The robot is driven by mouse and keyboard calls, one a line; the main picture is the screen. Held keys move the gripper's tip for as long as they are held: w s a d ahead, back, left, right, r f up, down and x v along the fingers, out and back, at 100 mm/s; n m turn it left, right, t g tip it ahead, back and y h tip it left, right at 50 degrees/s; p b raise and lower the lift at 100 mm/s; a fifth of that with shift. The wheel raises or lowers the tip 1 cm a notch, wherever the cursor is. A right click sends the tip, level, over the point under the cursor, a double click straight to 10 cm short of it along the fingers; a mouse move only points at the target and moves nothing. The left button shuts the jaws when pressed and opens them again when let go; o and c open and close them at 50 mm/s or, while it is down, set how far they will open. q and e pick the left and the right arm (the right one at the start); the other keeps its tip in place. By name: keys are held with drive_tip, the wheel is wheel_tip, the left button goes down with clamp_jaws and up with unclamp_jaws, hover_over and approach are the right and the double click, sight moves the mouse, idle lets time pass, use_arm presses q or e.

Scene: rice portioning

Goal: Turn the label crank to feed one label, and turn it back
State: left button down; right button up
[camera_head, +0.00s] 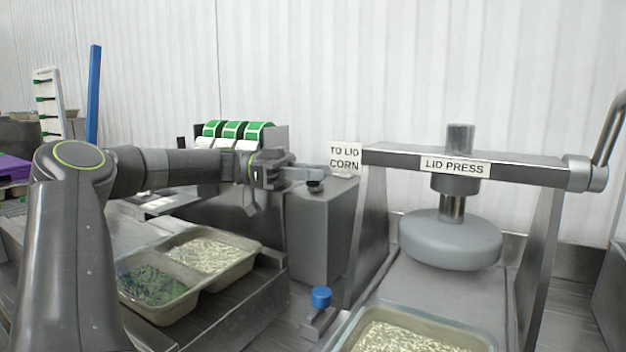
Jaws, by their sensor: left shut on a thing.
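The label dispenser holds several rolls of green and white labels (232,130) at the back, left of centre. My left arm reaches across in front of it from the left. My left gripper (312,176) is to the right of the dispenser, above a grey box. It is shut on a small dark part (315,187), which looks like the handle of the label crank. The rest of the crank is hidden behind the gripper and wrist, so its angle cannot be told. My right gripper is not in view.
A two-part tray (258,250) with rice and greens stands at lower left. The lid press (452,242) stands at right, with another rice tray (372,312) in front. A blue-topped knob (321,297) is between them.

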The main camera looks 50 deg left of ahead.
use_arm(q)
drive_tip(key=shift+r, duration=0.1)
idle(0.3)
drive_tip(key=c, duration=1.3)
unclamp_jaws()
drive_tip(key=shift+o, duration=0.2)
wheel_tip(320, 180, up, 8)
drive_tip(key=shift+r+p, duration=0.1)
drive_tip(key=shift+p, duration=0.8)
drive_tip(key=shift+r, duration=0.85)
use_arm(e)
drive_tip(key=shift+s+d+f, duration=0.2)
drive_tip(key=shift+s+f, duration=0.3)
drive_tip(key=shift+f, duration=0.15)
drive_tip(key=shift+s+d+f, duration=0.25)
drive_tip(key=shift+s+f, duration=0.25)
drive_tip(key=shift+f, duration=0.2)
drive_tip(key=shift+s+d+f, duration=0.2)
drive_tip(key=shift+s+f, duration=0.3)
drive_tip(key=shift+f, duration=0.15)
